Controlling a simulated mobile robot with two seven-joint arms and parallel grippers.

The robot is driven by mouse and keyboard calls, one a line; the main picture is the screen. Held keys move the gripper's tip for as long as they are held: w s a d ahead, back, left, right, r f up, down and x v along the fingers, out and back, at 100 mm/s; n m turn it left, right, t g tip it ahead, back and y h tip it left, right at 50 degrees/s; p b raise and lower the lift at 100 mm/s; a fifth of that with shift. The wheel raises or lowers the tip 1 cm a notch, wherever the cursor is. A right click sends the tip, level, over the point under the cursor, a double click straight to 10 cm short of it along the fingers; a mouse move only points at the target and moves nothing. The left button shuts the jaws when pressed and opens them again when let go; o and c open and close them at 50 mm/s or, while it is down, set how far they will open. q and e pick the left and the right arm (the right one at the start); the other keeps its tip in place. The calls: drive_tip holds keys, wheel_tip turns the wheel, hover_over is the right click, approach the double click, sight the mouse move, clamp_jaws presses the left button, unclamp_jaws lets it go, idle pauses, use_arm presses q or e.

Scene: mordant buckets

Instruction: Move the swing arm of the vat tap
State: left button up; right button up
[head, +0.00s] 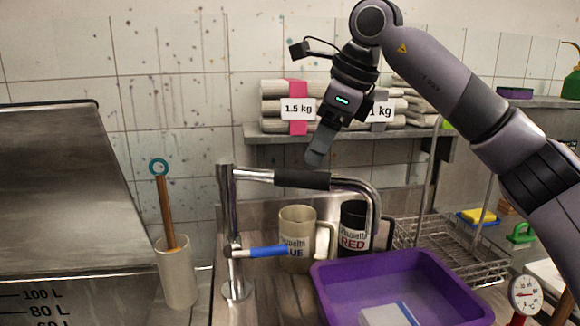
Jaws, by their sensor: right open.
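The vat tap stands on the steel counter, with a chrome upright post. Its swing arm (302,179) reaches to the right from the post's top, with a black grip sleeve, and bends down near the jugs. A blue-handled lever (258,251) sticks out to the right lower on the post. My right gripper (318,150) hangs just above the black sleeve, pointing down. Its fingers show nearly edge-on, and it holds nothing. A small gap seems to separate it from the sleeve. My left gripper is not in view.
A purple basin (400,290) sits below and right of the spout. A beige jug (296,238) and a dark jug labelled RED (354,228) stand behind the swing arm. A wall shelf (350,135) carries rolled cloth bundles. A steel vat (70,190) stands left, a wire rack (450,250) right.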

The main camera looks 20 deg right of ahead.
sight(307, 172)
drive_tip(key=shift+p+x, duration=0.4)
drive_tip(key=shift+x, duration=3.05)
drive_tip(key=shift+d, duration=0.1)
clamp_jaws()
